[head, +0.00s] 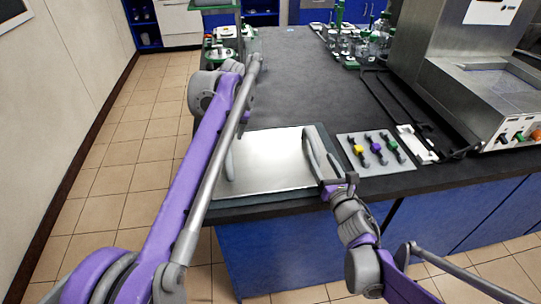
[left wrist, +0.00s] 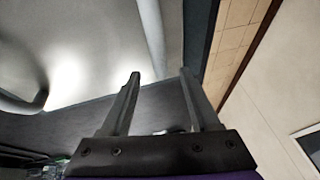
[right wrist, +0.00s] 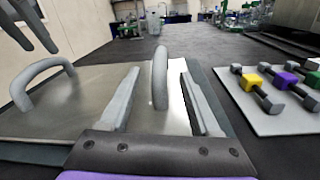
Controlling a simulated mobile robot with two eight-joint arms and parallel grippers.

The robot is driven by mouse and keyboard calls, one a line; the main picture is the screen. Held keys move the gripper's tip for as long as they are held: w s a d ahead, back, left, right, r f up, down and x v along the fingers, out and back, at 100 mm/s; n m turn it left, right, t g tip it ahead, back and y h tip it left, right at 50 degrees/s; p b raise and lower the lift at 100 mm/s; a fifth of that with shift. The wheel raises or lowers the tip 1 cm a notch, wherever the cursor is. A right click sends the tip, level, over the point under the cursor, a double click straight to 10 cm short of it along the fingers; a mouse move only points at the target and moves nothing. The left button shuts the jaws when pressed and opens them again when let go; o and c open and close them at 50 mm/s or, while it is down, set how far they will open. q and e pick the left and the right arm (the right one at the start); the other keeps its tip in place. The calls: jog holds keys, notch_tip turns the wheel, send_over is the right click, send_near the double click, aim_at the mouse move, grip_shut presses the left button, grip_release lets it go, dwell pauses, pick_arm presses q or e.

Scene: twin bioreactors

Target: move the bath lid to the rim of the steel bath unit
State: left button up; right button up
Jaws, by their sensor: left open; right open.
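The bath lid (head: 270,160) is a flat silver plate with two grey arched handles. It lies on a dark mat at the near end of the bench. My right gripper (right wrist: 160,75) is open, with its fingers on either side of the lid's right handle (head: 312,152). My left gripper (left wrist: 160,73) is open and empty above the left handle, which shows just past its fingertips. In the head view my left arm hides that gripper. It also shows at the upper left of the right wrist view. The steel bath unit (head: 450,105) stands at the right of the bench.
A grey tray (head: 354,163) with yellow, purple and green-marked tools lies just right of the lid. A black frame (head: 400,97) and a white strip lie between it and the bath unit. Glassware with green parts (head: 350,45) stands farther back. The bench middle is clear.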

aim_at(227, 142)
pick_arm(q)
jog(key=x, duration=0.6)
jog(key=shift+a, duration=0.1)
pick_arm(e)
jog(key=x, duration=0.6)
jog(key=shift+w, duration=0.15)
pick_arm(q)
grip_shut()
pick_arm(e)
grip_shut()
dwell(0.3)
